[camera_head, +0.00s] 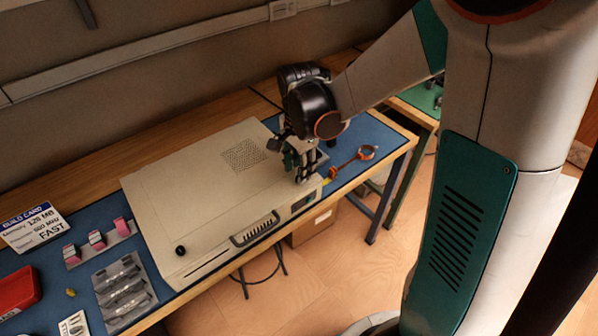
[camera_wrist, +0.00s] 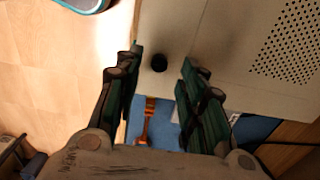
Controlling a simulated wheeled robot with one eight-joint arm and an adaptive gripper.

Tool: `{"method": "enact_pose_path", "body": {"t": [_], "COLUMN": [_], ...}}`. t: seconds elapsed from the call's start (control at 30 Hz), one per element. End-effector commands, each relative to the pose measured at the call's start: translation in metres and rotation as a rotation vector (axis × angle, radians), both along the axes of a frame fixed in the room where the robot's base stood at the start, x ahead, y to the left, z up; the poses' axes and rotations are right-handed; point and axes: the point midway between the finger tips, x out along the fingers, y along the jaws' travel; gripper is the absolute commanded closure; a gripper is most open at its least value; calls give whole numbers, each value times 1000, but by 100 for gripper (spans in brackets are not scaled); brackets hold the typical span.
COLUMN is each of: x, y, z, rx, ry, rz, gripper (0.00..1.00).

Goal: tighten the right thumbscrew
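The right thumbscrew (camera_wrist: 159,62) is a small round black knob on the beige computer case (camera_head: 190,200), close to the case's edge. In the wrist view it appears between my two fingertips, with a gap on each side. My gripper (camera_head: 303,178) is open and points down over the right end of the case. In the head view the gripper hides the right thumbscrew. I cannot tell how far the fingertips are above the case. The other thumbscrew (camera_head: 180,250) is a black knob near the case's front left corner.
A black handle (camera_head: 254,229) sits on the case's front. An orange item with looped ends (camera_head: 366,153) lies right of the case on the blue mat. At left are a build card (camera_head: 28,228), pink-ended parts, a grey tray (camera_head: 124,290) and a red bin (camera_head: 15,290).

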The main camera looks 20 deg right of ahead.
Motion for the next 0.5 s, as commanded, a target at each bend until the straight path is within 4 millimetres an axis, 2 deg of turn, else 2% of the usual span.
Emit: {"method": "enact_pose_path", "body": {"t": [0.1, 0.3, 0.5], "x": [-1, -1, 0], "y": [0, 0, 0], "z": [25, 63, 87], "rx": [0, 0, 0], "ry": [0, 0, 0], "rz": [0, 0, 0], "gripper": [63, 63, 63]}}
